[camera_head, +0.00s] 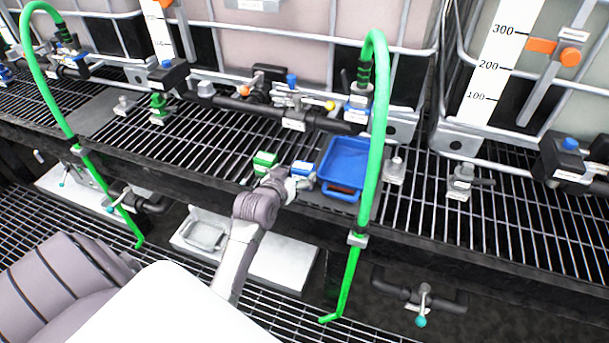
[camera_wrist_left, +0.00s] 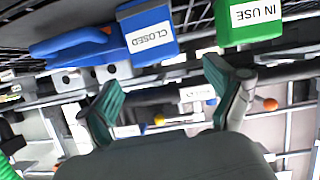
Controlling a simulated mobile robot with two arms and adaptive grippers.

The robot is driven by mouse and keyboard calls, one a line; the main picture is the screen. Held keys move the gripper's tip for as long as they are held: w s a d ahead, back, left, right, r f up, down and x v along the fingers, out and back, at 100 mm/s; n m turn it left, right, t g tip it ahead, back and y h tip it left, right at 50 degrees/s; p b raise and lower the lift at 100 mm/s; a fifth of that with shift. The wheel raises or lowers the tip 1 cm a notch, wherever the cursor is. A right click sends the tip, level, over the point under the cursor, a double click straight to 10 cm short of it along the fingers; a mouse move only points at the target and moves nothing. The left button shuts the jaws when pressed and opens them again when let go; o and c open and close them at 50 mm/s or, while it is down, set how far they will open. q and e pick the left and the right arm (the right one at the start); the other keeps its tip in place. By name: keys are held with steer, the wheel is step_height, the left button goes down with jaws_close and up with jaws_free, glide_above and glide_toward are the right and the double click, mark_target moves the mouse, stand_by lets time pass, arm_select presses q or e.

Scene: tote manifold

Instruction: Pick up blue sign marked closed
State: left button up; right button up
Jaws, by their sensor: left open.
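The blue sign marked CLOSED (camera_wrist_left: 150,36) is in the upper middle of the left wrist view. In the head view the small blue sign (camera_head: 303,167) is on the grating, between a green sign and a blue tray. My left gripper (camera_head: 290,186) is right at the near side of the blue sign in the head view, with its fingertips hard to make out. In the left wrist view my left gripper (camera_wrist_left: 161,80) is open and empty, its two green-padded fingers apart. The blue sign lies beyond the fingertips, not between them. My right gripper is not in view.
The green IN USE sign (camera_wrist_left: 256,18) stands close beside the blue sign; it also shows in the head view (camera_head: 264,161). A blue tray (camera_head: 347,157) sits to the right. A green hose (camera_head: 377,130) rises beside the tray. Pipes and valves lie behind.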

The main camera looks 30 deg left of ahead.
mark_target(303, 165)
arm_select(q)
steer(key=shift+x, duration=2.95)
steer(key=shift+d, duration=0.1)
steer(key=c, duration=1.1)
steer(key=shift+r, duration=0.1)
steer(key=shift+c, duration=0.9)
